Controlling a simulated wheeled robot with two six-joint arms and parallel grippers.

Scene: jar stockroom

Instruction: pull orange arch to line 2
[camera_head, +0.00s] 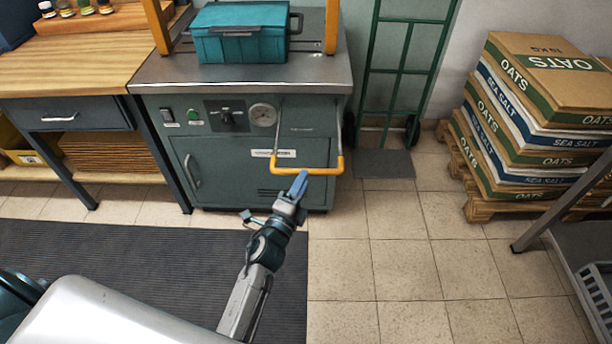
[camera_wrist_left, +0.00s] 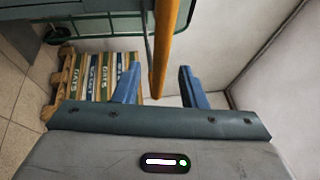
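The orange arch (camera_head: 307,172) is a low U-shaped handle on two thin grey side arms, at the front right of the grey-green machine (camera_head: 225,160). Two taller orange posts (camera_head: 332,25) stand on the machine's top. My left gripper (camera_head: 302,180) is at the middle of the handle's bar. In the left wrist view the orange bar (camera_wrist_left: 167,45) runs down between the blue fingers of my left gripper (camera_wrist_left: 160,88), which are apart; I see no firm contact. I cannot make out any numbered line. My right gripper is not in view.
A teal box (camera_head: 240,32) stands on the machine's top. A green hand truck (camera_head: 400,70) leans at the wall to the right. Stacked sacks and boxes (camera_head: 545,95) sit on a pallet (camera_head: 480,208) farther right. The tiled floor before the machine is clear beside the dark mat (camera_head: 150,255).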

